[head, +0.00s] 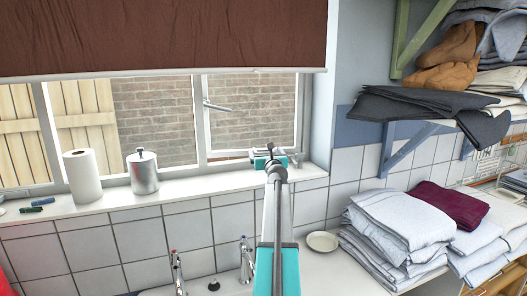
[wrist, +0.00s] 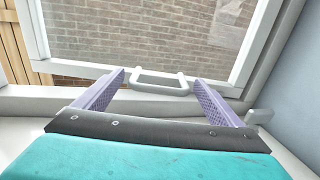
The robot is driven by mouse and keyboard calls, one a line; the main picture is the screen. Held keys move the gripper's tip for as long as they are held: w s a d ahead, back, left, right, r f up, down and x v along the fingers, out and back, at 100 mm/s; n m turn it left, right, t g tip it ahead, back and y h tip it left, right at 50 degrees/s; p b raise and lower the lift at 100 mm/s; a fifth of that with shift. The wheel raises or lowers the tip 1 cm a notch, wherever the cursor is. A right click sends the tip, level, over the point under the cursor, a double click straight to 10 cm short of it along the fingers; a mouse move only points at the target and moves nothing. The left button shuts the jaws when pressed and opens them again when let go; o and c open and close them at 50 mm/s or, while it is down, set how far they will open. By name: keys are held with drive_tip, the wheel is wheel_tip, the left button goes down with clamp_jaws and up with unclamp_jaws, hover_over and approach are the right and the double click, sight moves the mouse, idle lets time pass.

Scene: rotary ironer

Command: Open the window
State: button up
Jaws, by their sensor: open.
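The window (head: 202,120) has white frames and a brick wall outside. Its right sash (wrist: 160,72) fills the upper wrist view; a thin brown strip shows under its lower rail at left, but I cannot tell how far it stands from the frame. A pale U-shaped handle (wrist: 160,82) sits on that lower rail. A lever-like handle (head: 216,107) juts from the middle upright in the head view. My gripper (wrist: 160,84) is open, its purple fingers on either side of the U-shaped handle, with no clear contact. In the head view my gripper (head: 275,156) is at the sill's right end.
A paper roll (head: 83,176) and a metal canister (head: 143,172) stand on the sill (head: 120,200), left of my arm. A brown blind (head: 160,35) hangs above. Taps (head: 246,260) rise below. Folded laundry (head: 400,225) and a loaded shelf (head: 425,122) crowd the right.

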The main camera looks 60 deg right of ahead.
sight(262, 147)
drive_tip(key=shift+x, duration=1.5)
drive_tip(key=c, duration=1.5)
drive_tip(key=shift+r+p, duration=0.1)
drive_tip(key=shift+p, duration=0.3)
